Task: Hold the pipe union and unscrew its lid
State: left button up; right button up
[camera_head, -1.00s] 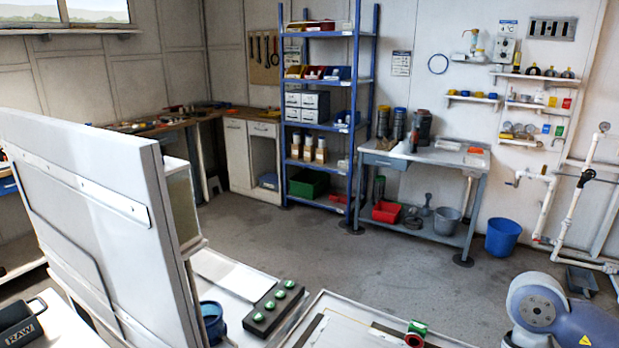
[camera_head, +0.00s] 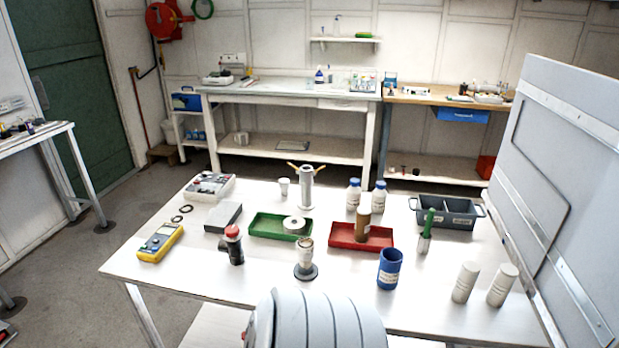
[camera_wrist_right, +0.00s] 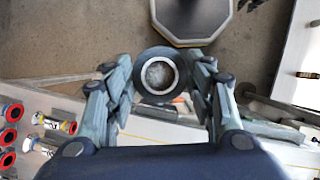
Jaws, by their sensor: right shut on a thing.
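In the right wrist view my right gripper (camera_wrist_right: 160,92) is shut on a round dark grey piece with a pale ringed centre, seen end-on, which looks like the pipe union (camera_wrist_right: 158,75). Its lid cannot be told apart from its body, and the far side is hidden. In the head view this piece and my right gripper do not show. My left gripper is in neither view.
In the head view a white table (camera_head: 150,268) bears a green tray (camera_head: 262,233), a red tray (camera_head: 341,243), a yellow meter (camera_head: 160,243), a blue cup (camera_head: 389,268) and a grey bin (camera_head: 446,210). A grey panel (camera_head: 540,140) rises at its right.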

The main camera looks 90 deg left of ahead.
aim_at(306, 270)
jog(key=k+u, duration=0.2)
jog(key=u, duration=0.15)
jog(key=k+u, duration=0.15)
jog(key=u, duration=0.25)
jog(key=k+j+u, duration=0.15)
jog(key=u, duration=2.05)
jog(key=i+l+u, duration=0.65)
jog(key=i+l, duration=0.45)
